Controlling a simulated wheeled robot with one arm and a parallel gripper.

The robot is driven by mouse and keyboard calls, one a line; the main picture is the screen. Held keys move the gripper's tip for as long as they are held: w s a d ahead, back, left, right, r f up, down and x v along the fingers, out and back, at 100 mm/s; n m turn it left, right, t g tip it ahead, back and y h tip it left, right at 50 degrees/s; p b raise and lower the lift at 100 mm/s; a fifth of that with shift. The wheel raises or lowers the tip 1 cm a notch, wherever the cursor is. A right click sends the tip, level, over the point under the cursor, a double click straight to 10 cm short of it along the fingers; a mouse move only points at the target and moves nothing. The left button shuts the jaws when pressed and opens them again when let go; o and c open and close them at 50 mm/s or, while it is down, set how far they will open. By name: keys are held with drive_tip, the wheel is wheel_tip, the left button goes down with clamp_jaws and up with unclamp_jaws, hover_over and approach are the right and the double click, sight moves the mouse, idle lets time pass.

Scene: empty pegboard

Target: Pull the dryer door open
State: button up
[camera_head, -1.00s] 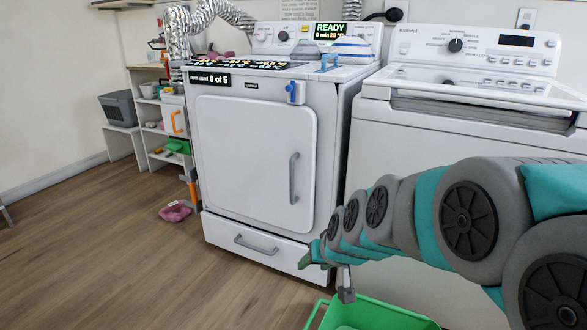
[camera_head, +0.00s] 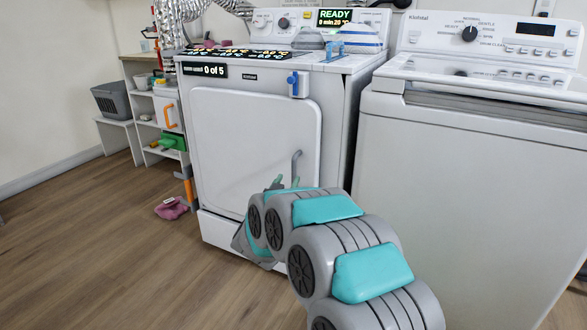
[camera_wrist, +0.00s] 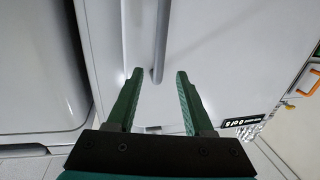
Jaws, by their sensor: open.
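The dryer door (camera_head: 245,140) is a white panel on the front of the white dryer and looks shut. Its grey vertical bar handle (camera_head: 295,164) is near the door's right edge; my arm hides its lower part in the head view. In the wrist view the handle (camera_wrist: 160,45) runs down from the top edge and ends just beyond and between my fingertips. My gripper (camera_wrist: 154,75) has its two green fingers apart with nothing between them, facing the door. In the head view my gripper (camera_head: 277,183) is partly hidden by my arm, low in front of the handle.
A white washer (camera_head: 465,170) stands close on the right. A blue and white latch-like part (camera_head: 295,84) is at the door's upper right. A pink cloth (camera_head: 171,208) lies on the wooden floor (camera_head: 95,240), which is clear at left. Shelves (camera_head: 155,130) stand left of the dryer.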

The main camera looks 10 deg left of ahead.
sight(293, 171)
drive_tip(key=shift+w+d, duration=0.2)
drive_tip(key=shift+w, duration=1.1)
drive_tip(key=shift+w+d, duration=0.25)
drive_tip(key=shift+w, duration=1)
drive_tip(key=shift+w+d, duration=0.2)
drive_tip(key=shift+w, duration=1.1)
drive_tip(key=shift+c, duration=0.2)
clamp_jaws()
